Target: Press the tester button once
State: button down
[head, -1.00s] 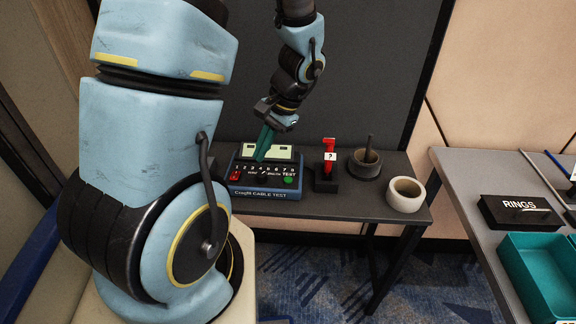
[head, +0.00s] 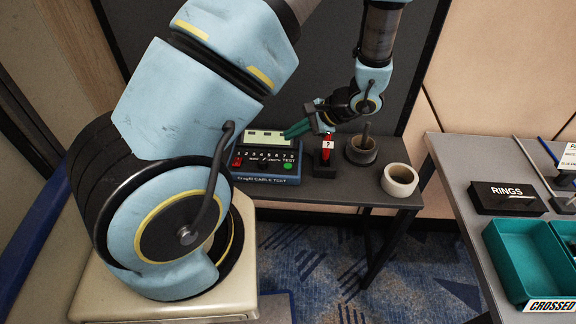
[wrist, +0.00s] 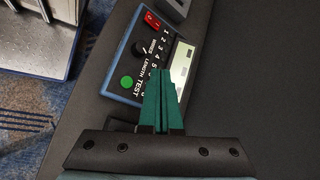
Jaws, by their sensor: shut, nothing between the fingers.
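The cable tester (head: 266,160) is a dark box with a blue front edge, standing on a dark side table. Its round green button (head: 288,166) lies below the word TEST at the right end of the panel. In the wrist view the green button (wrist: 127,82) shows left of my fingers, uncovered. My gripper (head: 286,135) has teal fingers, shut and empty. It reaches in from the right, with its tips at the tester's back right, near the pale display. In the wrist view the fingertips (wrist: 159,72) overlap the panel's right end. I cannot tell whether they touch it.
A red part on a black stand with a "?" label (head: 327,145) stands right of the tester, close under my gripper. A dark round holder (head: 362,150) and a white ring-shaped cup (head: 399,180) are further right. A second table holds a RINGS block (head: 507,198) and a teal bin (head: 527,258).

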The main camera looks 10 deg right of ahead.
aim_at(292, 167)
jog(key=shift+f+b, duration=2.95)
jog(key=shift+f, duration=1.25)
jog(key=shift+f, duration=0.1)
jog(key=shift+f+b, duration=0.3)
jog(key=shift+b, duration=0.15)
jog(key=shift+f+b, duration=0.4)
jog(key=shift+r+p, duration=0.5)
jog(key=shift+r, duration=0.35)
jog(key=shift+r, duration=0.1)
jog(key=shift+r+p, duration=1.6)
jog(key=shift+r, duration=0.8)
